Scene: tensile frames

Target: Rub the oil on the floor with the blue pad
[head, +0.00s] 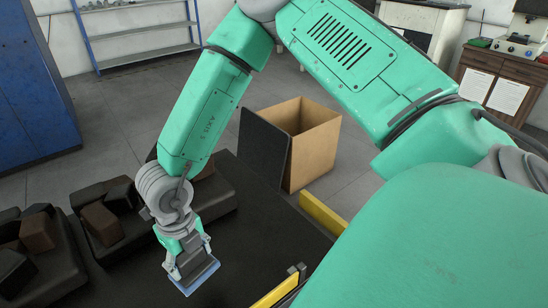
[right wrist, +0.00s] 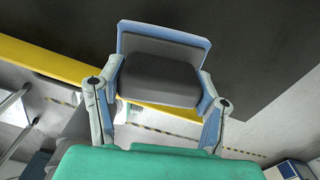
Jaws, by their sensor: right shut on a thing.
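My right gripper (head: 189,262) is shut on the blue pad (head: 201,281), low over a large dark surface (head: 265,240). In the right wrist view the pad (right wrist: 165,38) has a pale blue plate with a dark grey block on it, and the two fingers (right wrist: 160,80) clasp the block from both sides. I cannot tell whether the pad touches the dark surface. No separate patch of oil stands out on the dark surface or the grey floor (head: 110,130). My left gripper is not in view.
Dark padded trays with brown and black blocks (head: 100,222) lie left of the gripper. An open cardboard box (head: 315,150) with a dark panel (head: 263,150) leaning on it stands behind. Yellow bars (head: 322,213) edge the dark surface. A blue cabinet (head: 35,90) stands far left.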

